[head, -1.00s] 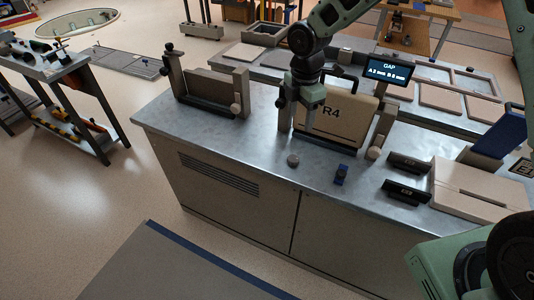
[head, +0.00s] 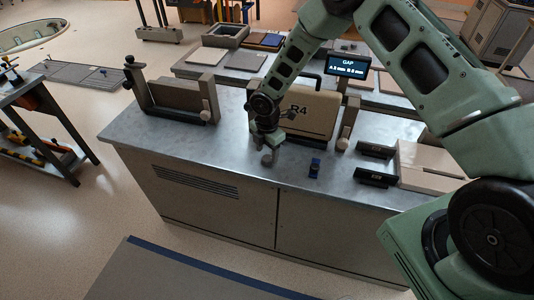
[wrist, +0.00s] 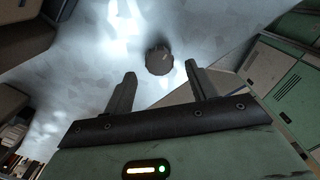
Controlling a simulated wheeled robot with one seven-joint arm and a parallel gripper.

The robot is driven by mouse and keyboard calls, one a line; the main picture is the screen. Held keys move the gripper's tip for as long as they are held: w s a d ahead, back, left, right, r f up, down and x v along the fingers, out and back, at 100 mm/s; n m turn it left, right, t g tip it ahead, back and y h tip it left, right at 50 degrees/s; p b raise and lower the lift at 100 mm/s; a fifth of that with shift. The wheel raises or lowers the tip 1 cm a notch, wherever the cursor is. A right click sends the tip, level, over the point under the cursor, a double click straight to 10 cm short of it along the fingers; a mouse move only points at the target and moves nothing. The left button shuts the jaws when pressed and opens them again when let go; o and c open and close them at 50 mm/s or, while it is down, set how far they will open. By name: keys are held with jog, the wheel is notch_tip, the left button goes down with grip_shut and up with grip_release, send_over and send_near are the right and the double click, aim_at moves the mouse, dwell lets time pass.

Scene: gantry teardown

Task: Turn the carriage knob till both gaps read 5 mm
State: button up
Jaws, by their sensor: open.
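A dark round knob (wrist: 159,60) stands on the grey metal bench top, between and just beyond my fingertips in the wrist view. In the head view the knob (head: 267,159) is partly covered by my gripper (head: 271,146). My gripper (wrist: 160,73) is open, its fingers pointing at the knob, with visible space on both sides. I cannot tell whether they touch it. The gap display (head: 347,67) reads GAP with an A and a B value in mm; the digits are too small to read surely. A beige case marked R4 (head: 312,108) stands in a holder behind my gripper.
Two black blocks (head: 376,179) and a pale slotted box (head: 425,166) lie further right. The front left of the bench is clear.

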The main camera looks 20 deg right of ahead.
aim_at(268, 161)
jog(key=shift+f, duration=1.45)
jog(key=c, duration=1)
